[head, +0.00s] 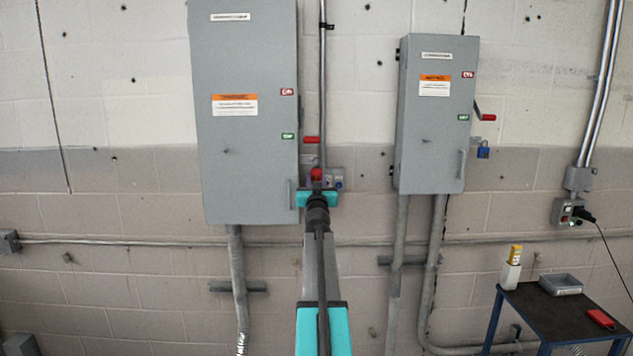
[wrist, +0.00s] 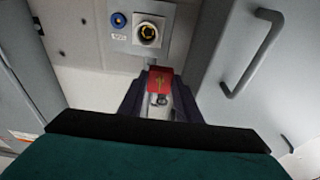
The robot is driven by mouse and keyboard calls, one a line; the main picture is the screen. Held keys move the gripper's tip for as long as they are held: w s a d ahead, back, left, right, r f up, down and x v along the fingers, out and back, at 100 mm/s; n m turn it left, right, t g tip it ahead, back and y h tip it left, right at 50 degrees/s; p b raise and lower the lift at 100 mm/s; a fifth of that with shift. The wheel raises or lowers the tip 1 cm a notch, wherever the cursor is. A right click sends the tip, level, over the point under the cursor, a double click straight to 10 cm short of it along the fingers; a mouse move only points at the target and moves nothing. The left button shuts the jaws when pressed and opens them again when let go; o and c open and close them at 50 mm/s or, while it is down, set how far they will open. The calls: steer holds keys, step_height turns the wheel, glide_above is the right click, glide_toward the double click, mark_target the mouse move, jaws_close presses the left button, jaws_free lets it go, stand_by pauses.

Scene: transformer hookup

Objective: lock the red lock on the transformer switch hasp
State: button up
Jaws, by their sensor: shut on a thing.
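A small red lock (head: 317,174) is between the jaws of my gripper (head: 318,189), near the lower right edge of the large left grey switch box (head: 245,165). In the wrist view, the red lock (wrist: 160,79) is held between the dark fingers of my gripper (wrist: 160,97), with a small metal part beside its body. A red switch handle (head: 311,140) sticks out of the box's right side, just above the lock. The hasp cannot be made out. I cannot tell whether the lock touches anything but my fingers.
A panel with a round socket (wrist: 148,34) and a blue button (wrist: 118,19) is close to the lock. The smaller right box (head: 430,130) has a blue padlock (head: 483,150) beside it. A cart (head: 545,310) stands at lower right, carrying a grey tray (head: 560,285).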

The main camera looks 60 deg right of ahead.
steer(key=o, duration=1.3)
steer(key=shift+c, duration=0.2)
steer(key=shift+a, duration=0.1)
steer(key=shift+r+p+v, duration=0.25)
steer(key=shift+p+v, duration=0.05)
steer(key=shift+v, duration=0.9)
steer(key=shift+r+p+v, duration=0.25)
steer(key=shift+v, duration=0.9)
steer(key=shift+s, duration=0.15)
steer(key=shift+s+a, duration=0.1)
steer(key=shift+a, duration=0.05)
steer(key=v, duration=1.3)
steer(key=shift+a, duration=0.25)
steer(key=shift+s, duration=0.15)
